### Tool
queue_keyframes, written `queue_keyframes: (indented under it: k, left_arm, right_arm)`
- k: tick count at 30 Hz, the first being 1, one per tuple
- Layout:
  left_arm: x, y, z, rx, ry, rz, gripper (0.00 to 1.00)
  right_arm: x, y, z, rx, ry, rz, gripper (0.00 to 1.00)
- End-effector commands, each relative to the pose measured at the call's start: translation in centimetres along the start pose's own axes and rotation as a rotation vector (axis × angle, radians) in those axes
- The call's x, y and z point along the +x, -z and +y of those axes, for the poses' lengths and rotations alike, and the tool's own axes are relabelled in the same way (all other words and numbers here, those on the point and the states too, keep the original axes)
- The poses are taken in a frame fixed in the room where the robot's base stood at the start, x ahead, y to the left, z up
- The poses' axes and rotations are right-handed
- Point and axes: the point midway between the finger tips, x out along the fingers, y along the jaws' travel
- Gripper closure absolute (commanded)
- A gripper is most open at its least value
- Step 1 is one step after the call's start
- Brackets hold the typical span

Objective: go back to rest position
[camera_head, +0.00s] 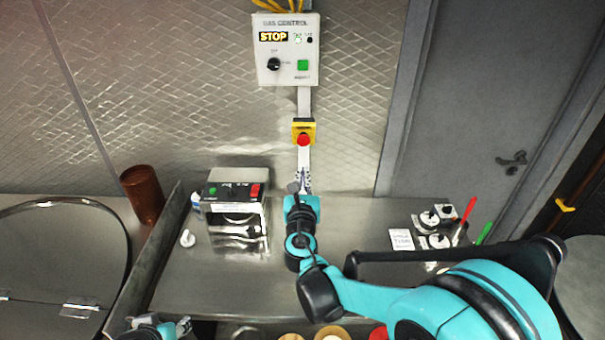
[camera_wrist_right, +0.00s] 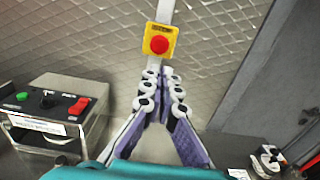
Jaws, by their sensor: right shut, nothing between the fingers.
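My right gripper (camera_head: 300,180) reaches forward over the steel counter and points at the wall. In the right wrist view its two fingers (camera_wrist_right: 161,85) are close together at the tips, shut with nothing between them. A red emergency button on a yellow box (camera_head: 303,134) is on the wall just above the fingertips. It also shows in the right wrist view (camera_wrist_right: 159,43), apart from the fingers. Part of my left arm shows at the bottom left edge of the head view; its gripper state cannot be made out.
A gas control panel (camera_head: 286,49) hangs above the button. A steel switch box (camera_head: 238,213) stands left of my right gripper. A brown cylinder (camera_head: 142,195) and a round lid (camera_head: 60,260) are farther left. White knobs, a card (camera_head: 401,239) and red and green handles are right. A grey door (camera_head: 490,100) stands behind.

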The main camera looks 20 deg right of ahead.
Motion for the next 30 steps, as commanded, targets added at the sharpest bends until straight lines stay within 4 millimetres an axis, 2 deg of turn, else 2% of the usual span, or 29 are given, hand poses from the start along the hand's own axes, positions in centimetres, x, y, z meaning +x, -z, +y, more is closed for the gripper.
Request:
queue_keyframes:
  k: [5,7,11,14,15,19,22,24,27,30]
  left_arm:
    - [0.1,0.0,0.0,0.0,0.0,0.0,0.6]
    - [0.3,-0.2,0.0,0.0,0.0,0.0,0.6]
    - [1.4,-1.0,0.0,0.0,0.0,0.0,0.6]
    - [2.7,-1.9,0.0,0.0,0.0,0.0,0.6]
    - [3.2,-2.3,0.0,0.0,0.0,0.0,0.6]
    - [4.8,-3.4,0.0,0.0,0.0,0.0,0.6]
    - [5.8,-4.2,0.0,0.0,0.0,0.0,0.6]
    - [6.4,-4.6,0.0,0.0,0.0,0.0,0.6]
    - [7.0,-5.0,0.0,0.0,0.0,0.0,0.6]
    - [7.4,-5.3,0.0,0.0,0.0,0.0,0.6]
  right_arm:
    - [0.0,0.0,-0.1,0.01,0.002,0.002,1.0]
    - [-0.3,0.3,-0.8,0.068,0.017,0.016,1.0]
    - [-2.0,1.8,-3.9,0.393,0.102,0.089,1.0]
    - [-4.8,4.4,-7.3,0.812,0.233,0.17,1.0]
    - [-6.3,5.8,-8.5,0.995,0.3,0.202,1.0]
    - [-11.9,10.8,-10.8,1.577,0.554,0.287,1.0]
    - [-16.7,14.6,-11.0,1.976,0.782,0.332,1.0]
    - [-19.7,16.7,-10.4,2.207,0.941,0.352,1.0]
    - [-23.2,18.8,-9.3,2.447,1.146,0.366,1.0]
    - [-25.4,19.9,-8.3,2.588,1.288,0.372,1.0]
